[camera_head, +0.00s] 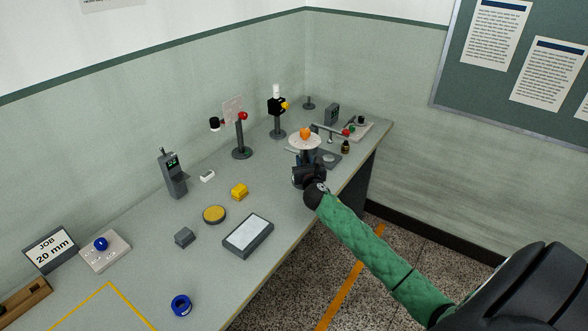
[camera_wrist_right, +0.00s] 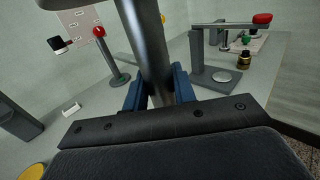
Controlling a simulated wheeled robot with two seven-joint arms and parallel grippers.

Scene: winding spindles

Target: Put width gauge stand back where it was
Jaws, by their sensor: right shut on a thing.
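The stand in my right gripper, which I take to be the width gauge stand (camera_head: 305,142), has a pale round head with an orange knob on top. Its grey metal post (camera_wrist_right: 147,45) runs up between the blue fingers in the right wrist view. My right gripper (camera_head: 306,169) is shut on this post below the head, over the far right part of the table. The post looks slightly tilted in the wrist view. The foot of the stand is hidden by the gripper, so I cannot tell whether it touches the table. My left gripper is not in view.
Beside the held stand are a lever device with a red knob (camera_wrist_right: 262,18) and a small dark bottle (camera_head: 345,146). Posts with a red ball (camera_head: 242,116) and a yellow knob (camera_head: 285,105) stand behind. A yellow outline (camera_head: 110,285) at front left encloses bare table.

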